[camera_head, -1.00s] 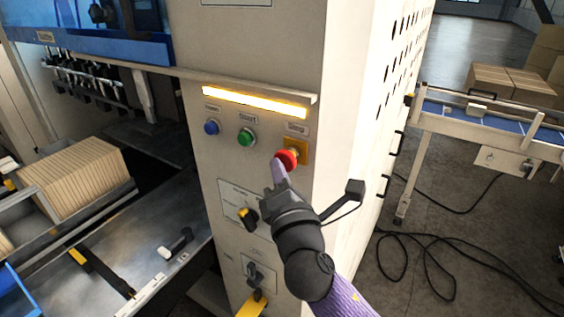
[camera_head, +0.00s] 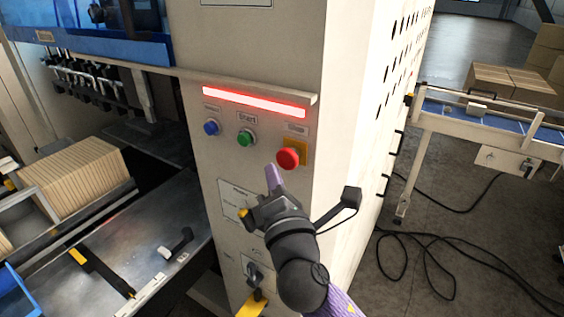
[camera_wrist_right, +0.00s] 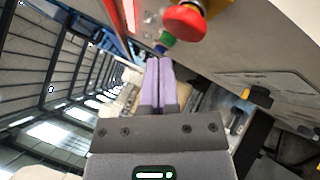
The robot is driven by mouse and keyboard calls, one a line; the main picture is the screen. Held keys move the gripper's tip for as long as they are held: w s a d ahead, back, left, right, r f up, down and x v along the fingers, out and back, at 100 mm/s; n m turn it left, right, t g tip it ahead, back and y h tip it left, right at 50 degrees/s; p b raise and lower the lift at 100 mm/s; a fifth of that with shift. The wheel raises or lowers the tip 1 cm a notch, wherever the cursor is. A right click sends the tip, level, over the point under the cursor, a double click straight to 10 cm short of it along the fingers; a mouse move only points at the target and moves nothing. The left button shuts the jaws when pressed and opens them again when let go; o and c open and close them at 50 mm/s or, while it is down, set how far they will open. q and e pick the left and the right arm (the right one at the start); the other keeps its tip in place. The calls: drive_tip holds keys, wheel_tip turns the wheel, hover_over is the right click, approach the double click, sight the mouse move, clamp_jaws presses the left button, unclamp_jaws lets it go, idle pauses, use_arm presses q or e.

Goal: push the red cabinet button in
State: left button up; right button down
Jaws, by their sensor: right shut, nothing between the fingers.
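The red mushroom button (camera_head: 288,158) sits on a yellow plate on the front of the beige cabinet (camera_head: 240,60). In the right wrist view the red button (camera_wrist_right: 185,22) is at the top, just beyond and to the right of the fingertips. My right gripper (camera_head: 273,172) has its purple fingers shut together and empty. The fingertips are a little left of and below the red button, apart from it. In the right wrist view the shut fingers (camera_wrist_right: 159,62) point up the picture. My left gripper is not in view.
A light bar (camera_head: 254,101) above the buttons glows red. Green (camera_head: 246,138) and blue (camera_head: 211,128) buttons sit left of the red one. A black-and-yellow rotary switch (camera_head: 246,213) is below. A conveyor (camera_head: 480,115) stands at right, with cables on the floor.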

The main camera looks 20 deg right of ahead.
drive_tip(key=s+a, duration=0.1)
drive_tip(key=a, duration=0.1)
drive_tip(key=s+a, duration=0.2)
idle(0.5)
